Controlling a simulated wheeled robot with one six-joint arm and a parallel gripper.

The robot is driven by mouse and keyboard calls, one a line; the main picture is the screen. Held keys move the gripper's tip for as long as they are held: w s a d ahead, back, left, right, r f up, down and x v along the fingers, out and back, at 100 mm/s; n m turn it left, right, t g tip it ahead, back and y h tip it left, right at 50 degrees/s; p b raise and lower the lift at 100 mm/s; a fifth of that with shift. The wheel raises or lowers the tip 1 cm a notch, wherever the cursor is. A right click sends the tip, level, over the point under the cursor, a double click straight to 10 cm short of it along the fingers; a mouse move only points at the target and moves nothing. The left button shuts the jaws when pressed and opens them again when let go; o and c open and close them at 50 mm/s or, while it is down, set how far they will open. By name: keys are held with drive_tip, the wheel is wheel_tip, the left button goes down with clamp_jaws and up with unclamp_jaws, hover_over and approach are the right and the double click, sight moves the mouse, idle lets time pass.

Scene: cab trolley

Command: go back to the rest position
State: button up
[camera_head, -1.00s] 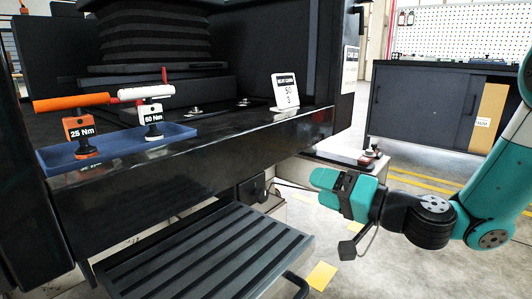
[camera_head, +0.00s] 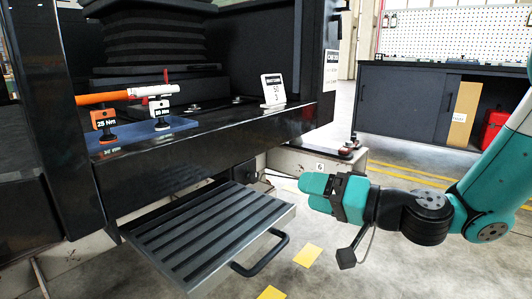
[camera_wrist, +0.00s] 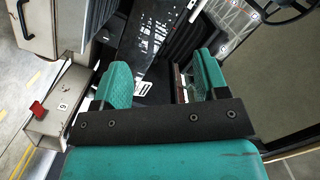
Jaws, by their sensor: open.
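My gripper (camera_head: 312,191) is on the right side of the head view, in front of the cab step (camera_head: 215,232) and to its right. In the wrist view, the two teal fingers of my gripper (camera_wrist: 160,82) stand wide apart with nothing between them. The gripper is open and empty. The teal arm behind it reaches in from the right edge of the head view.
A blue tray (camera_head: 183,126) on the cab ledge bears an orange 25 Nm torque wrench (camera_head: 103,98) and a white-handled wrench (camera_head: 155,91). A sign card (camera_head: 273,89) stands on the ledge. A dark cabinet (camera_head: 400,100) stands behind. Open floor lies below my gripper.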

drive_tip(key=s+a+r+n+g+h+p, duration=0.1)
drive_tip(key=s+a+r+n+g+p, duration=0.15)
drive_tip(key=s, duration=0.35)
drive_tip(key=s+a+r+n+g+h+p, duration=0.1)
drive_tip(key=s+r+n+g+h+p, duration=0.15)
drive_tip(key=s+g, duration=0.2)
drive_tip(key=s+d+r+n+g+h+p, duration=0.1)
drive_tip(key=s+d+r+h+p, duration=0.25)
drive_tip(key=s+d, duration=0.2)
drive_tip(key=s+d+r+g+h+p, duration=0.1)
drive_tip(key=s+d+r+h+p, duration=0.2)
drive_tip(key=s, duration=0.4)
wheel_tip(320, 180, up, 36)
drive_tip(key=p, duration=3.7)
drive_tip(key=shift+d+f+h, duration=0.15)
drive_tip(key=shift+d+h, duration=0.15)
drive_tip(key=shift+d, duration=0.05)
